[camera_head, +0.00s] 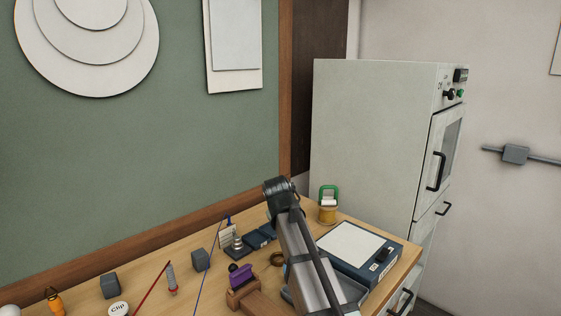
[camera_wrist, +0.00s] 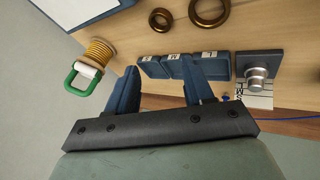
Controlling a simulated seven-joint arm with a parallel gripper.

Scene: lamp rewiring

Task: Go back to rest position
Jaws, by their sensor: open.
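My gripper (camera_wrist: 162,66) shows in the wrist view as two blue-grey fingers spread apart, with nothing held between them. It hangs above the wooden table. A row of small blue lettered bins (camera_wrist: 177,67) lies just beyond the fingertips. A spool (camera_wrist: 98,54) of yellow wire with a green handle is left of the fingers. A metal stepped knob (camera_wrist: 258,77) on a dark block is to their right. In the head view my arm reaches up from the lower edge, and its dark wrist hides the fingers.
A blue box with a white top (camera_head: 350,243) stands right of my arm. A purple piece on a wooden block (camera_head: 242,288), grey cubes (camera_head: 201,260) and a spool (camera_head: 327,213) stand near it. Copper rings (camera_wrist: 210,17) lie on the table. A tall cabinet (camera_head: 375,140) stands behind.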

